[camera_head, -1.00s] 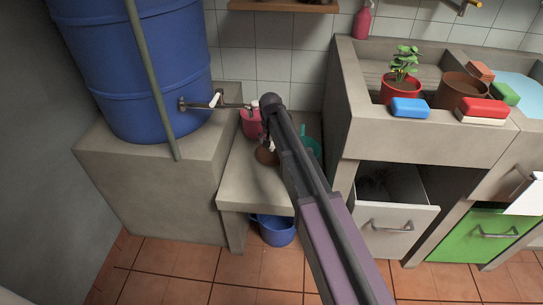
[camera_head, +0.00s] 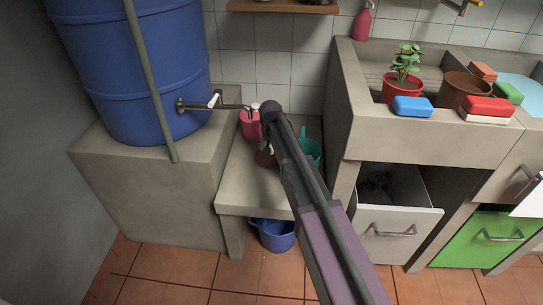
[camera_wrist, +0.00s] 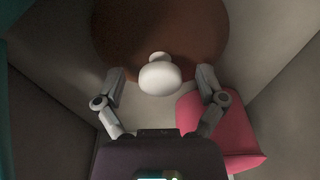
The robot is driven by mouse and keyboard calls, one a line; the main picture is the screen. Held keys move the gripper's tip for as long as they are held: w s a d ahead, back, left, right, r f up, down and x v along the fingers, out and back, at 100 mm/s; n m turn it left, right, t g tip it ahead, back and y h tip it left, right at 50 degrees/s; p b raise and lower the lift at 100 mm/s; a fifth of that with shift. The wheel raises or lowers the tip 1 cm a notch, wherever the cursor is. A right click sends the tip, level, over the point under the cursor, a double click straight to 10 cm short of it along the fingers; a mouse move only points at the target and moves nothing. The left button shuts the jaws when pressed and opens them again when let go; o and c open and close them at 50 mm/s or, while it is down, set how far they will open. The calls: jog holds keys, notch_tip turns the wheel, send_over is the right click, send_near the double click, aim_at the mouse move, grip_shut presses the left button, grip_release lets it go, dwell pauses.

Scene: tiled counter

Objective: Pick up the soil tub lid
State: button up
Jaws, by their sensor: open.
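The soil tub lid is a round brown disc (camera_wrist: 120,38) with a white knob (camera_wrist: 160,78) in the wrist view. In the head view a brown patch of it (camera_head: 265,159) shows on the low bench, mostly behind my arm. My gripper (camera_wrist: 161,74) is open, with one finger on each side of the white knob and a gap to it on both sides. Whether the fingertips are level with the knob or above it I cannot tell. The tub under the lid is not clearly seen.
A pink vessel (camera_wrist: 222,130) lies close beside the right finger; it shows in the head view (camera_head: 250,126) under the tap. A teal vessel (camera_head: 311,150) stands right of the lid. The blue barrel (camera_head: 140,75) and sink block (camera_head: 400,137) flank the low bench (camera_head: 235,185).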

grip_shut()
jog(key=shift+r, duration=0.15)
notch_tip(320, 180, up, 10)
jog(key=p, duration=1)
dwell(0.9)
